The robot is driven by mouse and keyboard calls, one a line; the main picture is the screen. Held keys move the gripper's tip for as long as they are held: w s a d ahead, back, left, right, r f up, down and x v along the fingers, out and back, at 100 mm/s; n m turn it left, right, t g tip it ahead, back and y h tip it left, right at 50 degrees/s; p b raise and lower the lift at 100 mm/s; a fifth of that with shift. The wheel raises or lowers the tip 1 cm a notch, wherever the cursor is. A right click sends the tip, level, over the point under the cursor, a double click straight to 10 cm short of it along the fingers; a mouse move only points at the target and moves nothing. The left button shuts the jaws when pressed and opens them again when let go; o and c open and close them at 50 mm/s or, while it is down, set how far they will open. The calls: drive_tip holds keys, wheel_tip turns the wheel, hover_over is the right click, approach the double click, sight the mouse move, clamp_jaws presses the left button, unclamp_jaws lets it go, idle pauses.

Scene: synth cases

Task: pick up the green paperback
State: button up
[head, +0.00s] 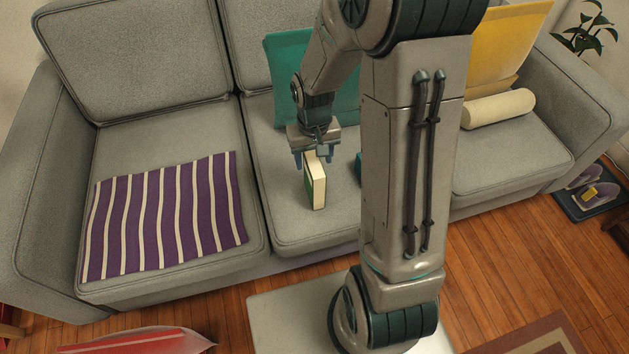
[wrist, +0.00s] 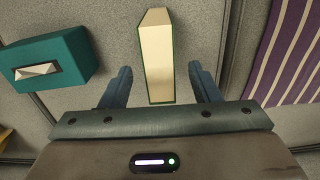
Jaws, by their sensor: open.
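The green paperback (head: 317,182) stands upright on the middle seat cushion of the grey sofa, its cream page edges and a strip of green cover showing. In the wrist view the paperback (wrist: 155,60) shows its page block edged in green, with its near end between the two fingers. My gripper (head: 312,158) is open over the top of the book, pointing down. In the wrist view my gripper (wrist: 160,84) has one blue finger on each side of the book, with a visible gap on both sides.
A teal tissue box (wrist: 52,60) sits on the cushion beside the book, mostly hidden behind my arm in the head view. A purple striped cloth (head: 165,215) lies on the left cushion. A teal cushion (head: 283,75) leans on the backrest behind my gripper.

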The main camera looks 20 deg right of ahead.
wheel_tip(320, 180, down, 5)
drive_tip(key=shift+b, duration=1.05)
drive_tip(key=shift+r, duration=0.1)
drive_tip(key=c, duration=1.2)
clamp_jaws()
drive_tip(key=shift+r, duration=0.1)
